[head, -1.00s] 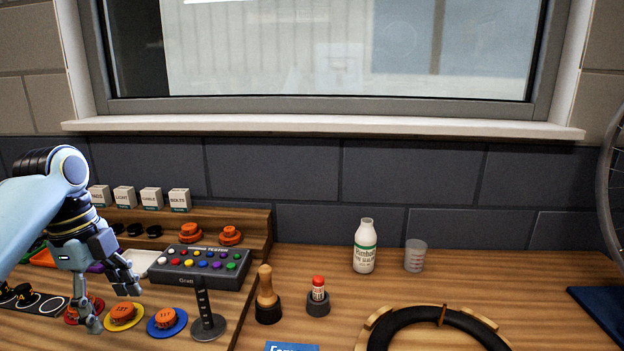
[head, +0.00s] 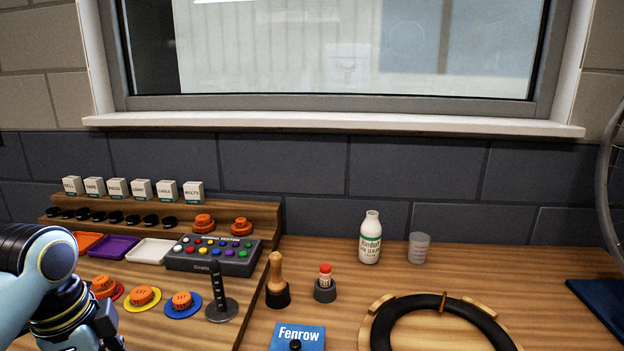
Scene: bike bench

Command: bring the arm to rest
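My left arm comes in at the lower left of the head view. Only part of my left gripper (head: 108,328) shows, at the bottom edge below the round orange pieces. Its fingertips are cut off or turned away, so I cannot tell whether it is open or shut. My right gripper is out of view.
Orange pieces sit on red, yellow (head: 142,298) and blue (head: 183,304) discs. Near them stand a button box (head: 213,255), a black stand (head: 220,300), a wooden-handled tool (head: 277,283), a white bottle (head: 370,238), a clear cup (head: 419,248) and a tyre ring (head: 440,307).

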